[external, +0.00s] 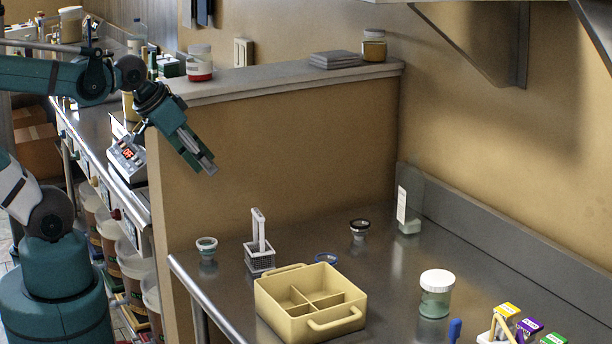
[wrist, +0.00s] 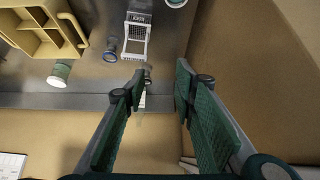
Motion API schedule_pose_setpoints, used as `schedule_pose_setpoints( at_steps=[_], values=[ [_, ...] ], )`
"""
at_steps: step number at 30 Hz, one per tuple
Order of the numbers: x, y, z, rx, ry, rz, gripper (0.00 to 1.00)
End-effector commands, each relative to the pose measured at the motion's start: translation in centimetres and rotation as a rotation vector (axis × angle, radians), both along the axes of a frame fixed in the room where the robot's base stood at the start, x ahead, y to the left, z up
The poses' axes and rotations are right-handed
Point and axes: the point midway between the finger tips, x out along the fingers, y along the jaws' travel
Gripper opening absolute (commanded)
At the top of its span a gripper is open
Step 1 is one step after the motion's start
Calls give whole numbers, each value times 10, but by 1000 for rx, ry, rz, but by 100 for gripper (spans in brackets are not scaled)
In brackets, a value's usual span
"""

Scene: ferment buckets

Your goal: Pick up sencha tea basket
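A small white wire basket (external: 260,260) with a tall upright handle (external: 258,229) stands on the steel counter, behind and left of the cream caddy. It looks to be the tea basket; I cannot read its label in either view. In the wrist view the basket (wrist: 138,18) and its handle (wrist: 135,44) show at the top, beyond my fingertips. My gripper (external: 208,168) is high above the counter, above and left of the basket, tilted downward and apart from it. In the wrist view my gripper (wrist: 158,88) is open, with nothing between the fingers.
A cream divided caddy (external: 310,303) stands in front of the basket. A small strainer cup (external: 206,248) is left of it, and a dark-rimmed one (external: 359,230) is to the right. A green jar (external: 436,295) stands farther right. A partition wall (external: 280,140) rises behind the counter.

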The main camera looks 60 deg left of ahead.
Motion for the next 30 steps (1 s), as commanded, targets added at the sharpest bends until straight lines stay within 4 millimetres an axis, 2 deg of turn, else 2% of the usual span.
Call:
schedule_pose_setpoints(
  at_steps=[11, 30],
  values=[
    [13, -5, 4, 81, 55, -132, 27],
    [55, -24, -1, 321, 240, -638, 27]
  ],
)
